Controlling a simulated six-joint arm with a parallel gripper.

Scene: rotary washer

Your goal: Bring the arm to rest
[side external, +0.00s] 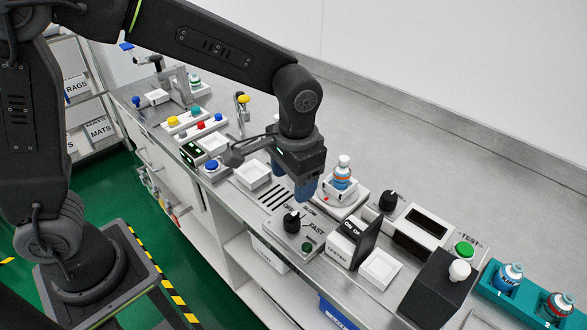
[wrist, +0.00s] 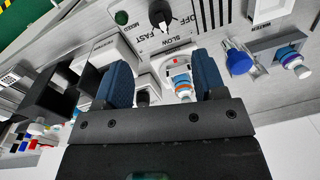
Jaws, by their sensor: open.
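My gripper (side external: 306,188) hangs above the bench, its two blue fingers pointing down just behind the panel with the black knob. In the wrist view my gripper (wrist: 163,75) has its fingers spread wide with nothing held between them. The black rotary knob (side external: 292,221) stands on a grey panel marked OFF, SLOW and FAST; it also shows in the wrist view (wrist: 160,14), apart from the fingers. A bottle with blue and orange bands (side external: 342,174) stands upright in a white device (side external: 343,200) to the right of the fingers.
A dark upright plate (side external: 368,243), a black box (side external: 437,290) and a teal rack (side external: 523,295) with bottles stand to the right. White trays (side external: 252,175) and coloured buttons (side external: 201,125) stand to the left. The bench's back strip (side external: 420,130) is clear.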

